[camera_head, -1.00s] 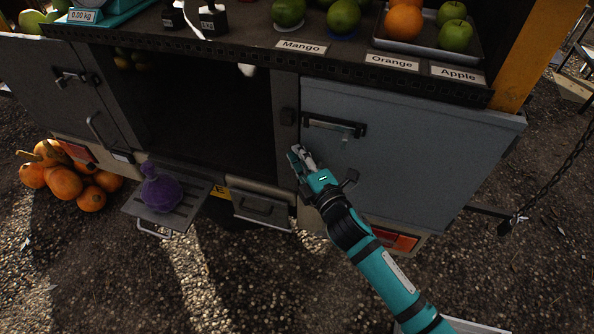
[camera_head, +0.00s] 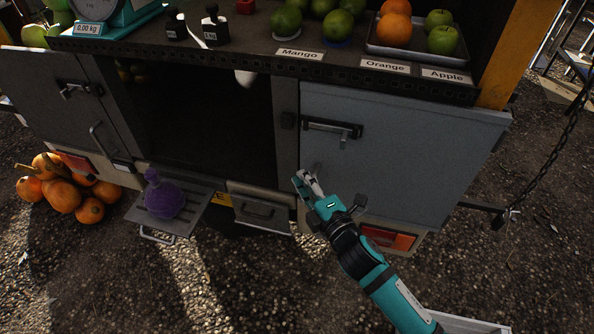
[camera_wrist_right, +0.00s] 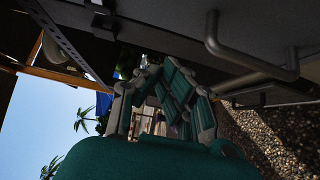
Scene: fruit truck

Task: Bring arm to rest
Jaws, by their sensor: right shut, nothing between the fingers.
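My right gripper (camera_head: 307,184) is shut and empty. In the head view it is in front of the truck, below the handle of the grey right cabinet door (camera_head: 400,150). Its fingers also show in the right wrist view (camera_wrist_right: 165,100), with a door handle (camera_wrist_right: 250,60) above and to the right. I cannot tell whether the fingers touch the door. My left gripper is in neither view.
The truck counter (camera_head: 250,48) holds mangoes, a tray (camera_head: 418,55) of oranges and apples, and a scale (camera_head: 100,12). A purple flask-like object (camera_head: 165,198) sits on a step (camera_head: 205,190). Pumpkins (camera_head: 62,193) lie at left. A chain (camera_head: 552,160) hangs at right.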

